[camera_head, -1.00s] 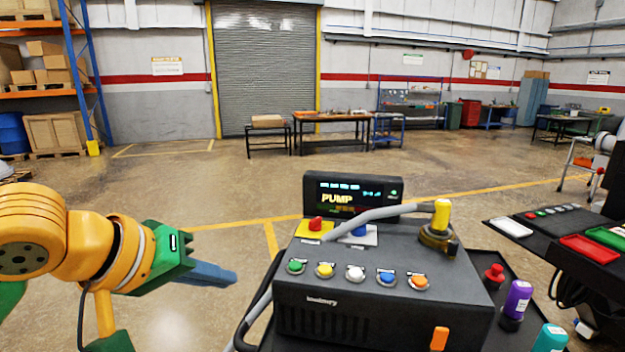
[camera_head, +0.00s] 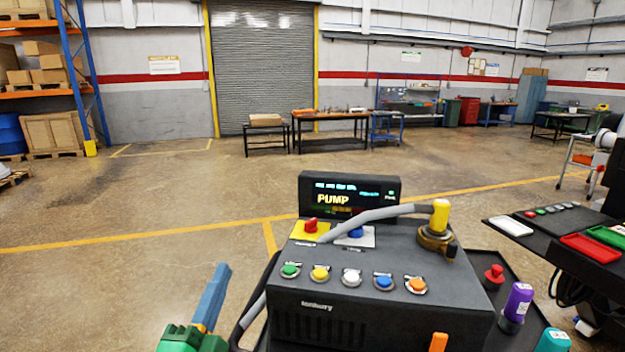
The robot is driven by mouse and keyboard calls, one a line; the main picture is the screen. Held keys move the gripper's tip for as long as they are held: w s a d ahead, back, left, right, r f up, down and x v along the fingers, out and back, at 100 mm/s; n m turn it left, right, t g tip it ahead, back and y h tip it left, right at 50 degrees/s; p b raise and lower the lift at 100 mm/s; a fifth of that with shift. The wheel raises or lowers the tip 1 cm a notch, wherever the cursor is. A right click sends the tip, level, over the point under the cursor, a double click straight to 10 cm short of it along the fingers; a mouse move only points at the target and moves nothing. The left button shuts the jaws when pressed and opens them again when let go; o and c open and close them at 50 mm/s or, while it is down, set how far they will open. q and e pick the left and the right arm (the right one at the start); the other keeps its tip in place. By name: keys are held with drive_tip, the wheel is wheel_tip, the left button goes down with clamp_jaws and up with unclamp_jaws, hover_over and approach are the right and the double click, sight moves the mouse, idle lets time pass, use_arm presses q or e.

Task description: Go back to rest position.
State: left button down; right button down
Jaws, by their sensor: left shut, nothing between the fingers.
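My left gripper (camera_head: 218,273) is at the lower left of the head view, its blue-grey fingers closed together and pointing up and away. It is empty and stands left of the dark control box (camera_head: 384,310), apart from the buttons. The box has a row of green, yellow, white, blue and orange buttons and a display (camera_head: 348,193) reading PUMP. A grey lever (camera_head: 385,213) with a yellow-topped pivot lies across its top.
A side tray holds a red knob (camera_head: 494,276), a purple-capped bottle (camera_head: 517,301) and a teal bottle (camera_head: 553,341). A black panel with red and green trays (camera_head: 590,249) stands at right.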

use_arm(q)
drive_tip(key=s+a+f+n+g+y, duration=0.2)
drive_tip(key=s+f+n+g, duration=0.25)
drive_tip(key=f, duration=0.65)
drive_tip(key=s+a+f+n+g+y, duration=0.25)
drive_tip(key=f+n+g, duration=0.3)
drive_tip(key=f, duration=0.55)
drive_tip(key=s+d+f+n+g+h, duration=0.1)
drive_tip(key=s+f+n+g, duration=0.1)
drive_tip(key=s+f+g, duration=0.45)
drive_tip(key=s+d+f+n+g+h, duration=0.1)
drive_tip(key=s+f+n, duration=0.25)
drive_tip(key=s, duration=0.65)
wheel_tip(320, 180, down, 18)
drive_tip(key=s+m+g, duration=0.1)
drive_tip(key=s+g, duration=0.1)
drive_tip(key=s+a+f, duration=0.2)
drive_tip(key=s+f, duration=0.7)
drive_tip(key=s, duration=0.2)
drive_tip(key=shift+s+a+f+g+b, duration=0.25)
drive_tip(key=shift+s+f+g+b, duration=0.05)
drive_tip(key=shift+f+g+b, duration=0.1)
